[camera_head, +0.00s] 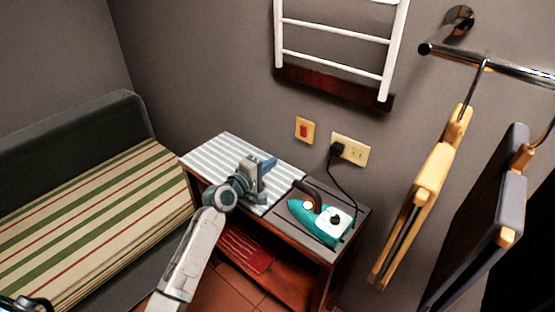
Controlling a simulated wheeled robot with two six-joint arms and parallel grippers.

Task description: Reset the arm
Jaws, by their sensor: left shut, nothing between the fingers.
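My left arm reaches up from the bottom of the head view. Its gripper (268,163) is shut and empty over the striped cloth (219,150) on top of a small wooden cabinet. I cannot tell whether the fingers touch the cloth. A teal iron (318,219) with a dark handle rests on the grey right part of the cabinet top, to the right of the gripper and apart from it. My right gripper is not in view.
A dark bench with a striped cushion (100,215) stands at the left. The iron's black cord rises to a plug in a wall socket (357,151). A white rack (336,33) hangs above. Hanging boards (424,200) take up the right side. A red folded item (246,250) lies on the lower shelf.

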